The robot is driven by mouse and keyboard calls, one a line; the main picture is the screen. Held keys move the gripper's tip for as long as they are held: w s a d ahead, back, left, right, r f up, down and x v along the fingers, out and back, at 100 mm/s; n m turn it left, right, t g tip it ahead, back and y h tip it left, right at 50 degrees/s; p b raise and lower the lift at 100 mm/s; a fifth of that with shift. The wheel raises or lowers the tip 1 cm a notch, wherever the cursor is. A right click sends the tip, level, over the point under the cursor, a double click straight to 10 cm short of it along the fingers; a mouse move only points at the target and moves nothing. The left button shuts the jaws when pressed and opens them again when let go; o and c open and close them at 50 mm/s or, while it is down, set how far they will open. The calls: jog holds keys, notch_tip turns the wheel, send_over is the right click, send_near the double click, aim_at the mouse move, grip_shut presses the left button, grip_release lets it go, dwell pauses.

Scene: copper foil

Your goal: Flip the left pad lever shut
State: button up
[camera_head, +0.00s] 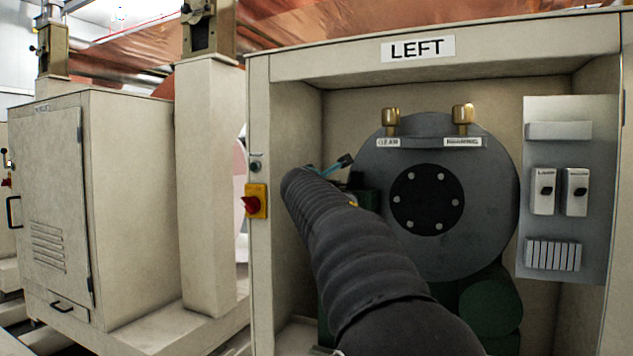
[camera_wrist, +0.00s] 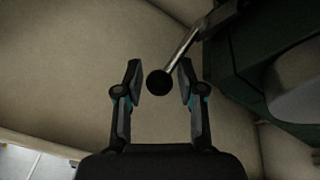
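The pad lever (camera_wrist: 182,48) is a bare metal rod with a round black knob (camera_wrist: 159,82) at its end. In the wrist view it slants down and left from a dark green housing (camera_wrist: 240,60). My gripper (camera_wrist: 160,72) is open, with one finger on each side of the knob. Small gaps show between the knob and both fingers, though depth is hard to judge. In the head view my gripper (camera_head: 340,163) shows as a small teal and black tip beyond my dark sleeved arm. The arm hides most of the lever area there.
The cabinet marked LEFT (camera_head: 417,48) surrounds a grey round disc (camera_head: 478,200) with two brass knobs on top. A red and yellow switch (camera_head: 255,201) sits on the left post. A grey panel (camera_head: 566,120) with switches stands at the right.

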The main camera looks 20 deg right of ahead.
jog(key=shift+w+a, duration=0.1)
jog(key=shift+s+a, duration=0.15)
jog(key=shift+s, duration=0.05)
jog(key=v, duration=1.1)
jog(key=shift+s, duration=0.3)
jog(key=shift+a+f, duration=0.1)
